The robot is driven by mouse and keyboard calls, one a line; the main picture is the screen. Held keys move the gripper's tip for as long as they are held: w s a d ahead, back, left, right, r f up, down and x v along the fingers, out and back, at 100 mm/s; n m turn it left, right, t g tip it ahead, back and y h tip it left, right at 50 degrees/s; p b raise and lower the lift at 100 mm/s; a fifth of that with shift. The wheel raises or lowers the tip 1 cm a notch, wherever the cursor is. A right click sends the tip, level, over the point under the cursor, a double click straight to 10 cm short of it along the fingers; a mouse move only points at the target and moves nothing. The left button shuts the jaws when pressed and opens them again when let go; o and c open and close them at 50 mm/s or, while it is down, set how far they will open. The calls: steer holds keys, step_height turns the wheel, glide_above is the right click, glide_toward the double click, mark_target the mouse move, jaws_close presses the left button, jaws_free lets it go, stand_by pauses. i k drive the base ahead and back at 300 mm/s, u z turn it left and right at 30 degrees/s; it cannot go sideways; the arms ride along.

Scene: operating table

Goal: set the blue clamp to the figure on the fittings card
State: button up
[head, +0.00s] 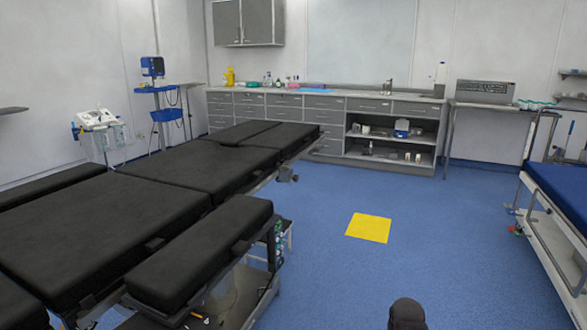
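The operating table (80,231) with black pads fills the left half of the head view. A small grey fitting (287,174) sits on its side rail near the far end. I cannot make out a blue clamp or a fittings card, nor any figure to read. Small fittings (278,240) show at the table's near side, too small to tell apart. My gripper is not in view. A dark rounded shape at the bottom edge cannot be identified as it.
A yellow square (368,228) lies on the open blue floor (330,275). A blue-topped trolley (563,190) stands at the right. Grey drawer units (262,114) and open shelves line the back wall. A blue-screened device (152,67) stands at the back left.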

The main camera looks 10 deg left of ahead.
mark_target(285, 171)
steer(key=u, duration=0.15)
steer(key=i, duration=1.1)
steer(key=u, duration=0.55)
